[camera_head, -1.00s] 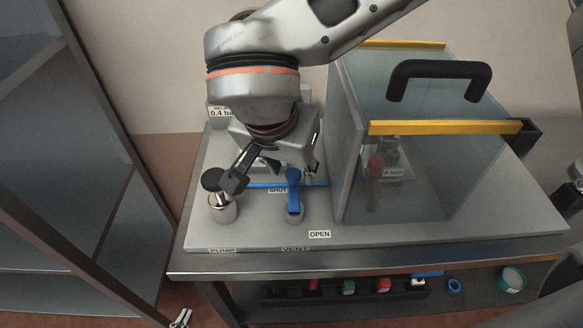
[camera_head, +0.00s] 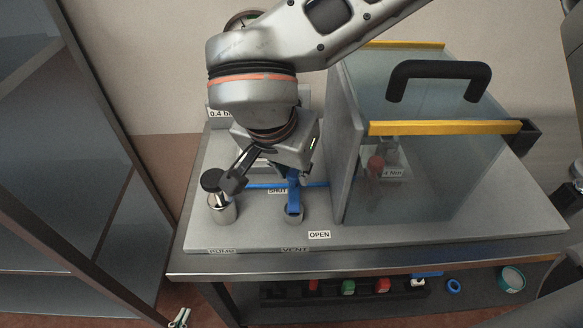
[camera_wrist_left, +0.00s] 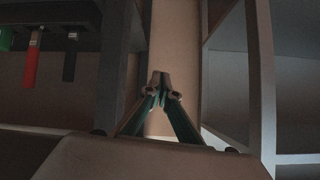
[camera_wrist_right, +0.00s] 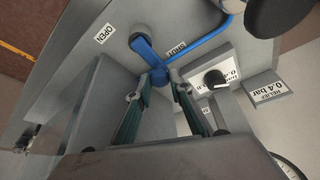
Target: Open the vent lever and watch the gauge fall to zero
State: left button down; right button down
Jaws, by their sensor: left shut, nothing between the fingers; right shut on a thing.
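The blue vent lever (camera_head: 293,198) stands on the bench panel behind the VENT label, and also shows in the right wrist view (camera_wrist_right: 143,46). The SHUT label (camera_wrist_right: 176,50) is close beside it; the OPEN label (camera_head: 319,235) is to its front right. My right gripper (camera_wrist_right: 163,88) is shut on the lever's free end; the arm partly covers this in the head view. The gauge (camera_head: 243,18) peeks out behind my right arm; its dial edge shows in the right wrist view (camera_wrist_right: 287,168), reading not legible. My left gripper (camera_head: 181,318) is shut and empty, low beside the bench.
The black-knobbed pump (camera_head: 222,205) stands just left of the lever. A clear guarded box (camera_head: 430,170) with a black handle is close on the right. A shelf unit (camera_head: 70,150) is at left.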

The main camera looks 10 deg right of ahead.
jog(key=m, duration=0.1)
jog(key=d+m+h, duration=0.1)
jog(key=shift+s+r+m+g, duration=0.1)
jog(key=shift+s+m+g, duration=0.05)
jog(key=shift+m+g, duration=0.25)
jog(key=m, duration=0.2)
jog(key=p, duration=0.1)
jog(key=shift+s+d+m+g+h, duration=0.25)
jog(key=shift+d+m+g+h, duration=0.05)
jog(key=shift+d+m+g, duration=0.1)
jog(key=shift+s+d+m+g, duration=0.2)
jog(key=shift+m+g, duration=0.2)
jog(key=shift+m, duration=0.5)
jog(key=m, duration=0.1)
jog(key=m+g, duration=0.1)
jog(key=shift+s+d+m+p, duration=0.3)
jog(key=shift+s+m+p, duration=0.1)
jog(key=m, duration=0.1)
jog(key=s+m+g, duration=0.1)
jog(key=m, duration=0.1)
jog(key=m+g, duration=0.1)
jog(key=m, duration=0.1)
jog(key=shift+s+d+p, duration=0.25)
jog(key=shift+s+p, duration=0.1)
jog(key=shift+s+m+g, duration=0.3)
jog(key=shift+s+m, duration=0.05)
jog(key=shift+m, duration=0.65)
